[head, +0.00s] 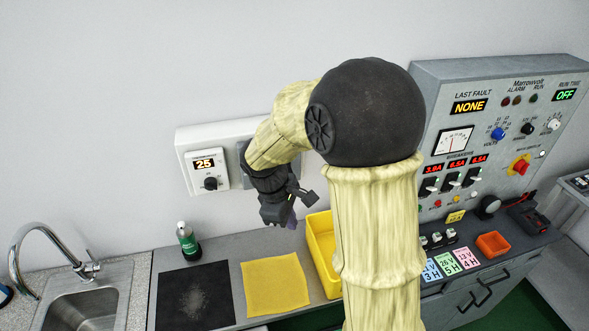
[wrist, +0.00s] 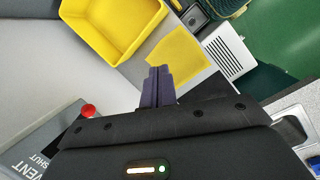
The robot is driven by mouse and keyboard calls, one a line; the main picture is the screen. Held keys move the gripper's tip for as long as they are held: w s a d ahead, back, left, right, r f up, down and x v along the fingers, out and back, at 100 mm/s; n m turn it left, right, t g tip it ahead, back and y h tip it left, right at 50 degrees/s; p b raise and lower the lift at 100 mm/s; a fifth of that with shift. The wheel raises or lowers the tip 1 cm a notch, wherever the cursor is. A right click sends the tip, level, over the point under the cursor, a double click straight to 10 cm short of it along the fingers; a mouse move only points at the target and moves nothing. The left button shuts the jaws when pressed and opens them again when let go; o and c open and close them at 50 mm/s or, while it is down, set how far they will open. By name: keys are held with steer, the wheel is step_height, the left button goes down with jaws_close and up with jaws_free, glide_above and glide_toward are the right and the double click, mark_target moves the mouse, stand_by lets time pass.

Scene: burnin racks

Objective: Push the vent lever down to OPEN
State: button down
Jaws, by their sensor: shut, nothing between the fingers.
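The vent panel (wrist: 38,150) is a grey plate at the lower left of the wrist view, with the words VENT and SHUT showing. The vent lever's red knob (wrist: 88,111) sticks out at its edge, left of my gripper (wrist: 158,86). The purple fingers are shut together and empty, apart from the knob in that view. The rest of the lever is hidden behind my gripper body. In the head view my gripper (head: 291,221) hangs near the wall above the counter. My arm covers most of the grey vent panel (head: 243,152) there, and the lever cannot be seen.
A thermostat dial box (head: 207,170) reading 25 sits left of the vent panel. Below are a green bottle (head: 187,242), a black mat (head: 194,296), a yellow cloth (head: 276,286) and a yellow bin (head: 320,250). A control cabinet (head: 480,72) stands right, a sink (head: 90,295) left.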

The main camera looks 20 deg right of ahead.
steer(key=w+a+r+n+h+p, duration=0.2)
steer(key=w+r+n+h+p, duration=0.2)
steer(key=w+r+n, duration=0.3)
steer(key=w+r+p, duration=0.1)
steer(key=w+r, duration=0.1)
steer(key=w, duration=0.1)
steer(key=shift+w+a+n, duration=0.2)
steer(key=shift+w+n, duration=0.05)
steer(key=shift+n, duration=0.15)
steer(key=shift+f, duration=0.2)
steer(key=b+x, duration=0.5)
steer(key=x, duration=0.1)
steer(key=shift+w+d+f+b, duration=0.15)
steer(key=shift+d+f+b, duration=0.05)
steer(key=shift+d+b, duration=0.15)
